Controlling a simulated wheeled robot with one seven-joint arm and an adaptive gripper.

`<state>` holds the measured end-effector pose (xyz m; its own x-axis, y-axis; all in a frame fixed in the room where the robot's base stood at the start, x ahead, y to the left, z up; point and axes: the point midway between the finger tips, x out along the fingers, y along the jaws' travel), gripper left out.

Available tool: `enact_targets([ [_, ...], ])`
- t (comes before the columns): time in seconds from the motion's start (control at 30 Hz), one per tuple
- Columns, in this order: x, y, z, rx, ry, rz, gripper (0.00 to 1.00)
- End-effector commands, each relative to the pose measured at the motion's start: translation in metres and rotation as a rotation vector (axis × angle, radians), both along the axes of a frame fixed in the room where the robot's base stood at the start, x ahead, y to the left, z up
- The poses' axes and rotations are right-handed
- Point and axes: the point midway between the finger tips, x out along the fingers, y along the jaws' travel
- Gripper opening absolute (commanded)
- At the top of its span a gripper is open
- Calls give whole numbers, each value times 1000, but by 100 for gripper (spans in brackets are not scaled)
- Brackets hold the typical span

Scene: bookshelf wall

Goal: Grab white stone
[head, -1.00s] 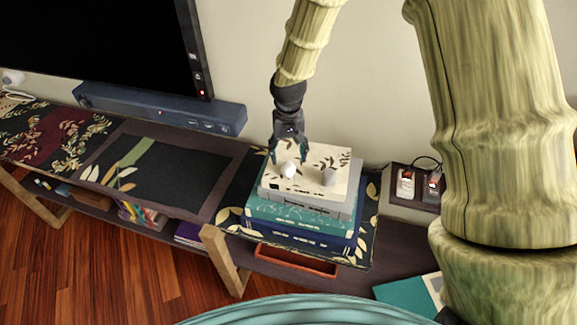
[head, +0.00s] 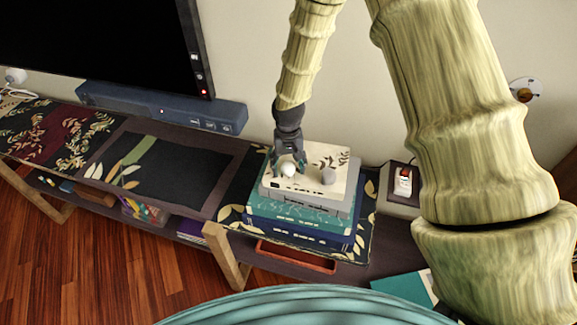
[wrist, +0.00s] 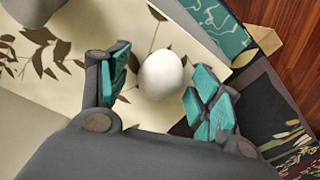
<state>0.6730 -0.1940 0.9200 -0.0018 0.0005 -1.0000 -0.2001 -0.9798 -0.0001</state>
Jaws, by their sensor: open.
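The white stone (head: 288,169) is a smooth egg shape on top of a stack of books (head: 303,212). In the wrist view the white stone (wrist: 161,75) lies between the tips of my open gripper (wrist: 160,98), with a gap to the teal-padded finger on each side. In the head view my gripper (head: 287,160) is low over the book stack, right at the stone. A grey stone (head: 328,176) sits on the same top book, to the right of the white one; it also shows at the upper left of the wrist view (wrist: 35,10).
The stack stands on a low dark shelf unit (head: 195,160). A soundbar (head: 160,108) and a television (head: 100,45) are to the left. A small device (head: 403,182) is on the right. An orange-brown tray (head: 296,256) is below the stack.

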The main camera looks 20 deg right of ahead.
Motion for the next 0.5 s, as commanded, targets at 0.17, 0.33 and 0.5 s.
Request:
enact_targets([
  [0.17, 0, 0, -1, 0, -1, 0, 64],
  [0.33, 0, 0, -1, 0, -1, 0, 48],
  [0.5, 0, 0, -1, 0, -1, 0, 17],
])
